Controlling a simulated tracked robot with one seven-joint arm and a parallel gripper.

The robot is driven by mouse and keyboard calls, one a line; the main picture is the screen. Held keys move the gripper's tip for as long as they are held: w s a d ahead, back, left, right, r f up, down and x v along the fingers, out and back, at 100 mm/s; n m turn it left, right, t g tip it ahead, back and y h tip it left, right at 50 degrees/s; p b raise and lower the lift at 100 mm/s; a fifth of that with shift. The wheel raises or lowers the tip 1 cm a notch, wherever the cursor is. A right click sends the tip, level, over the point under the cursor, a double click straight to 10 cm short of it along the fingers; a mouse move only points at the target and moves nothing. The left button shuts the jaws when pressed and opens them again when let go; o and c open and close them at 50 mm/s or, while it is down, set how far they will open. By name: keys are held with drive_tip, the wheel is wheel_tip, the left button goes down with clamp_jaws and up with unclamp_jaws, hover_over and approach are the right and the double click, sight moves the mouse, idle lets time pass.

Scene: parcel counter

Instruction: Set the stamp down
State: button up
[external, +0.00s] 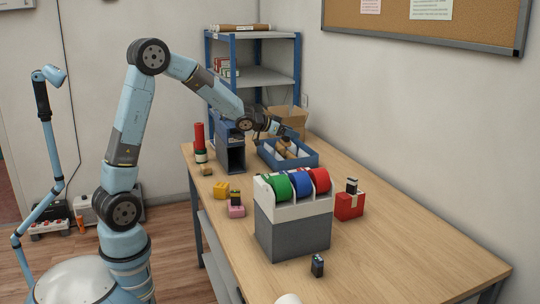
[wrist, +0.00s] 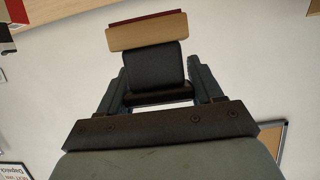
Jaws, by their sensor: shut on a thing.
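My gripper (wrist: 157,82) is shut on the stamp (wrist: 148,33), with a finger on either side of its dark handle. In the wrist view the stamp's pale wooden base with a dark red edge sticks out beyond the fingers. In the external view my gripper (external: 283,130) is in the air over the far part of the counter, near the blue tray (external: 310,159). The stamp is too small there to make out clearly.
Brown tubes (external: 287,148) are in the tray. A dark blue holder (external: 231,155) stands to its left, a cardboard box (external: 290,117) behind. A tape dispenser (external: 292,232) with coloured rolls and a red box (external: 349,207) stand nearer. The counter's right side (external: 420,250) is clear.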

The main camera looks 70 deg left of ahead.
drive_tip(key=r, duration=0.4)
drive_tip(key=shift+s+a+r, duration=0.25)
drive_tip(key=shift+a+r, duration=0.15)
drive_tip(key=s+a+m+h, duration=0.15)
drive_tip(key=s+a, duration=0.25)
drive_tip(key=s, duration=0.4)
drive_tip(key=s+a+m+g+h, duration=0.1)
drive_tip(key=s+a+h, duration=0.15)
drive_tip(key=s, duration=0.65)
drive_tip(key=s+a+m+h, duration=0.15)
drive_tip(key=s+a, duration=0.25)
drive_tip(key=s, duration=0.4)
drive_tip(key=shift+y, duration=0.35)
drive_tip(key=shift+s+f, duration=0.2)
drive_tip(key=shift+f, duration=5.65)
drive_tip(key=shift+s+f, duration=0.15)
drive_tip(key=shift+f, duration=5.65)
drive_tip(key=o, duration=1.1)
drive_tip(key=shift+c, duration=0.2)
